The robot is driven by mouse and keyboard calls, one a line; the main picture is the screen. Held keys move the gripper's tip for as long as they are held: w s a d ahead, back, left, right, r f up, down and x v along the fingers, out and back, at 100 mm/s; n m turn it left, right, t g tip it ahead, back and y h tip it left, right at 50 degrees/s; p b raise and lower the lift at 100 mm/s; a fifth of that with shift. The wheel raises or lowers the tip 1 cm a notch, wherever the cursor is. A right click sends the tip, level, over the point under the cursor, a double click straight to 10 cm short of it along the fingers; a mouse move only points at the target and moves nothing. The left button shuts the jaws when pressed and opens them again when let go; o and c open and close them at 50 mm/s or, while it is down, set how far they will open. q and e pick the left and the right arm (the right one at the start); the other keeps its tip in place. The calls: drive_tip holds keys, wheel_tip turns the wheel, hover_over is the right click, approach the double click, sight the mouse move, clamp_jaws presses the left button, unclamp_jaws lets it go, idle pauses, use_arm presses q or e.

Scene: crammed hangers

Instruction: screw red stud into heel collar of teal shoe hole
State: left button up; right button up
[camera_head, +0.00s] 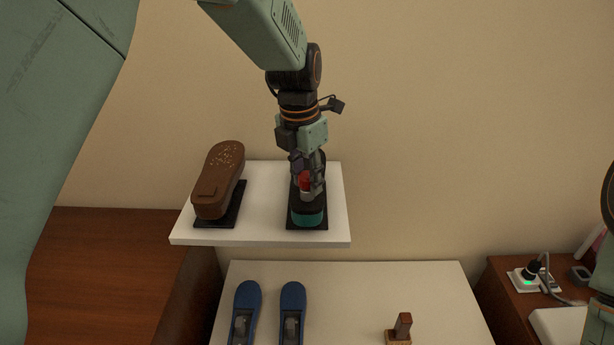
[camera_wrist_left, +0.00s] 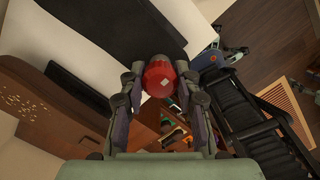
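The teal shoe (camera_head: 308,218) stands on a black mat on the white shelf, mostly hidden by my left arm; a teal band and dark upper part show. The red stud (camera_head: 305,180) is upright right above the shoe's heel, with a pale part below its red head. My left gripper (camera_head: 308,178) points down and is shut on the stud. In the left wrist view both fingers touch the round red head (camera_wrist_left: 158,77). The collar hole is hidden, and I cannot tell how deep the stud sits. My right gripper is out of view; part of my right arm shows at the right edge.
A brown side table (camera_head: 500,290) with electrical items stands right.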

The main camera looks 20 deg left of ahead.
use_arm(q)
drive_tip(key=shift+c, duration=0.8)
drive_tip(key=m, duration=0.5)
drive_tip(key=shift+m+h, duration=0.3)
drive_tip(key=shift+m, duration=0.1)
drive_tip(key=m+g, duration=0.1)
drive_tip(key=m, duration=0.5)
drive_tip(key=o, duration=0.6)
drive_tip(key=shift+o, duration=0.2)
